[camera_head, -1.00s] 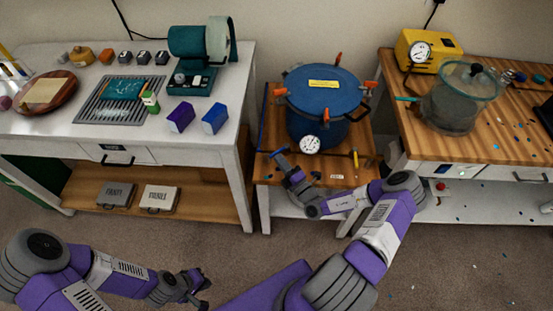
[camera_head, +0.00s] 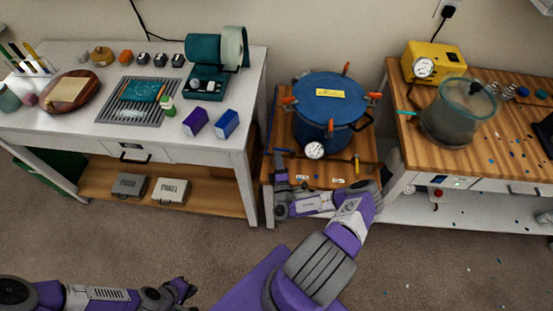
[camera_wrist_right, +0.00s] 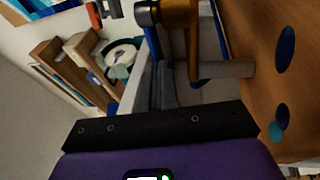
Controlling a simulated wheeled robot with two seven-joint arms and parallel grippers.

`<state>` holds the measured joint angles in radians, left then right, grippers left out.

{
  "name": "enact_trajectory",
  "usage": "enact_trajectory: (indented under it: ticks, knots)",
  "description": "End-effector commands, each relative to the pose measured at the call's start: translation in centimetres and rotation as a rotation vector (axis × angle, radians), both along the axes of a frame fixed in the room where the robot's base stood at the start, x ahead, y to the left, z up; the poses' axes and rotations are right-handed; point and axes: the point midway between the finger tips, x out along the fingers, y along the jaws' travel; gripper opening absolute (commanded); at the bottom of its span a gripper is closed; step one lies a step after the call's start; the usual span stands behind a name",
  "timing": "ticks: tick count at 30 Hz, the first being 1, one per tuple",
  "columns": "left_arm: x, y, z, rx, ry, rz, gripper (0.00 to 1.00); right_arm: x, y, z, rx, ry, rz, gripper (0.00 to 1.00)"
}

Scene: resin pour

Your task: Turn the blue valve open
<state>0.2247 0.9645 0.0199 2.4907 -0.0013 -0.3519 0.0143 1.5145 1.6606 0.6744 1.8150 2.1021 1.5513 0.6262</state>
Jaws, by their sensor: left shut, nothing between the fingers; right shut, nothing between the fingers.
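The blue valve handle (camera_head: 281,150) sticks out low at the left front of the blue pressure pot (camera_head: 327,108), above the wooden stand. My right gripper (camera_head: 281,165) is just in front of the blue handle, shut and empty; I cannot tell whether it touches the handle. In the right wrist view a brass fitting (camera_wrist_right: 180,42) is close beyond the fingers (camera_wrist_right: 165,85); most of the valve is not clear there. My left gripper (camera_head: 184,289) is shut and empty, low over the floor, far from the pot.
A pressure gauge (camera_head: 314,150) and a yellow valve handle (camera_head: 356,163) sit on the pot's front, right of the blue handle. Orange clamps (camera_head: 289,100) stick out around the lid. A white bench (camera_head: 100,140) stands left, a wooden-topped bench (camera_head: 420,150) right.

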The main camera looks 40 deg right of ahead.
Motion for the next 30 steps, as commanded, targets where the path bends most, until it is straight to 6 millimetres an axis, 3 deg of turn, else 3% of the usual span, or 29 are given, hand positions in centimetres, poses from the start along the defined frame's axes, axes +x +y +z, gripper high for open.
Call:
enact_trajectory:
  ticks: [22, 26, 30]
  knots:
    - [0.0, 0.0, 0.2, 0.000, 0.000, 0.000, 0.00, 0.5, 0.1, 0.2, -0.002, -0.004, 0.006, 0.00]
    - [0.0, 0.0, 0.5, 0.000, 0.000, 0.000, 0.00, 0.1, 1.2, -0.1, 0.001, -0.002, 0.010, 0.00]
    - [0.0, 0.0, 0.9, 0.000, 0.000, 0.000, 0.00, -0.9, 3.7, -0.7, 0.006, 0.000, 0.017, 0.00]
